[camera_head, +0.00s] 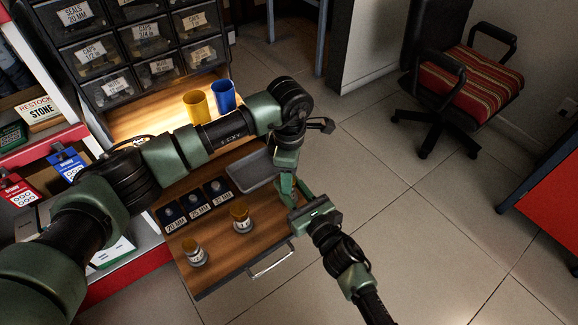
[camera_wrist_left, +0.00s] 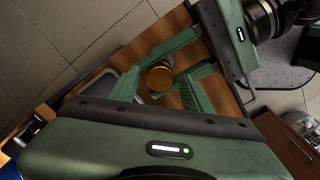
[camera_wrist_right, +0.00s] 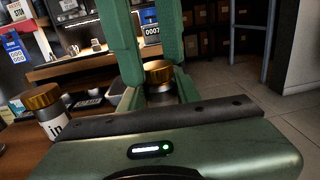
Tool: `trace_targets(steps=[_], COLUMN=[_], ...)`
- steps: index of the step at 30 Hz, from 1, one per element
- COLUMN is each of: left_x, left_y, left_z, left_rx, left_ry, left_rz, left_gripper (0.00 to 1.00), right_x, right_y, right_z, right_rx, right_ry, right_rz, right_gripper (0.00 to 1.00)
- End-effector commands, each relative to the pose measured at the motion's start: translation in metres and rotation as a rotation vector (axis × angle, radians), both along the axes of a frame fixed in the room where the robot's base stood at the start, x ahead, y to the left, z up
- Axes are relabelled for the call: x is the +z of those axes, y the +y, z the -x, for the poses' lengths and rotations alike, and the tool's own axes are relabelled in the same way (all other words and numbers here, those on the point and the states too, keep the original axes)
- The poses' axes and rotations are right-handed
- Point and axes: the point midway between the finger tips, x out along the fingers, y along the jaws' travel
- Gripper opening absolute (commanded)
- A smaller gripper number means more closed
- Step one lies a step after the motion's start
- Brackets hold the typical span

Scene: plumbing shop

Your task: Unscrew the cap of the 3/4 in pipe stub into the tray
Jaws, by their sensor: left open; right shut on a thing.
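My right gripper (camera_head: 298,212) is shut on a pipe stub with a brass-coloured cap (camera_wrist_right: 158,72), held up over the front right of the wooden worktop. The stub's size label is not readable, and the grippers hide it in the head view. My left gripper (camera_head: 287,186) is open, its fingers pointing down either side of that cap; the cap also shows between them in the left wrist view (camera_wrist_left: 160,78). I cannot tell if they touch it. The grey tray (camera_head: 236,186) lies on the worktop behind the grippers, partly covered by my left arm.
Two more capped stubs stand on the worktop (camera_head: 215,262), one in front (camera_head: 194,256) and one behind it (camera_head: 241,222). Black pads marked 20, 25 and 32 MM (camera_head: 196,206) lie near the tray. Yellow (camera_head: 195,106) and blue (camera_head: 224,96) cups stand behind.

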Motion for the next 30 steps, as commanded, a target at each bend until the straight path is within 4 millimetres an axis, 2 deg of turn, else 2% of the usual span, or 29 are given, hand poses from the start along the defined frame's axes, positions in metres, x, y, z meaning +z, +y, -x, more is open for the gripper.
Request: trace_targets(steps=[8,13,14,20,27,30], left_x=[-0.0022,-0.002,-0.002,-0.0017,-0.0013,-0.0013], left_y=[-0.0001,-0.0001,-0.0001,0.0001,0.0002,0.0003], left_z=[0.0001,0.0001,0.0001,-0.0002,-0.0005,-0.0006], left_rx=[0.0,0.001,0.001,0.066,0.445,0.551], left_ry=[0.0,0.0,0.0,-0.001,-0.002,-0.002], left_rz=[0.0,0.0,0.0,0.0,0.0,0.0], left_gripper=[0.49,0.04,0.0,0.0,0.0,0.0], right_x=[0.0007,0.0007,0.0007,0.0007,0.0007,0.0007], right_y=[0.0004,0.0004,0.0004,0.0004,0.0004,0.0004], right_z=[-0.0001,-0.0001,-0.0001,-0.0001,-0.0001,-0.0001], right_rx=[0.001,0.001,0.001,0.001,0.001,0.001], right_ry=[-0.001,-0.001,-0.001,-0.001,-0.001,-0.001], right_rz=[-0.001,-0.001,-0.001,-0.001,-0.001,-0.001], right_gripper=[0.0,0.0,0.0,0.0,0.0,0.0])
